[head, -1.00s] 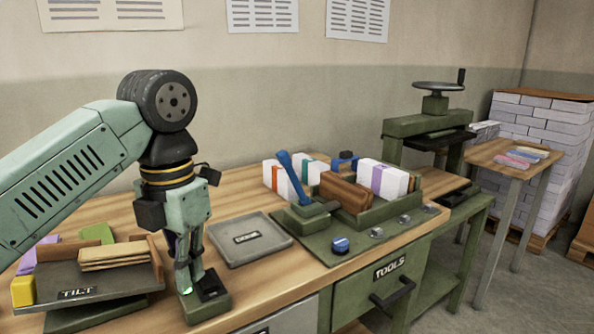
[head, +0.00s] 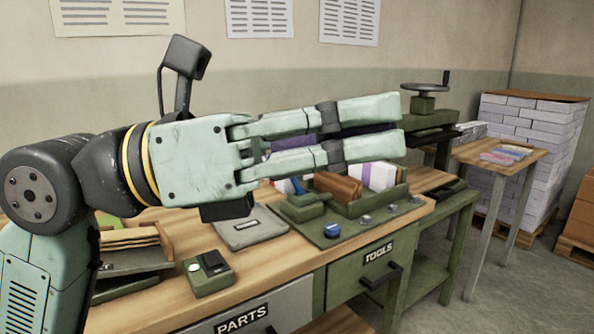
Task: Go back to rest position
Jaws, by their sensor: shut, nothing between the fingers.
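My gripper (head: 372,130) is raised in front of the bench and points to the right in the head view. Its two long green fingers lie close together, and it is shut with nothing held. It hides part of the bench behind it. A small green box with a lit green button (head: 209,275) stands on the bench below my gripper, well apart from it.
The wooden bench (head: 150,315) holds a grey tray (head: 248,228), a green fixture with wooden blocks (head: 337,186) and a blue knob (head: 332,230). A press (head: 425,103) stands behind.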

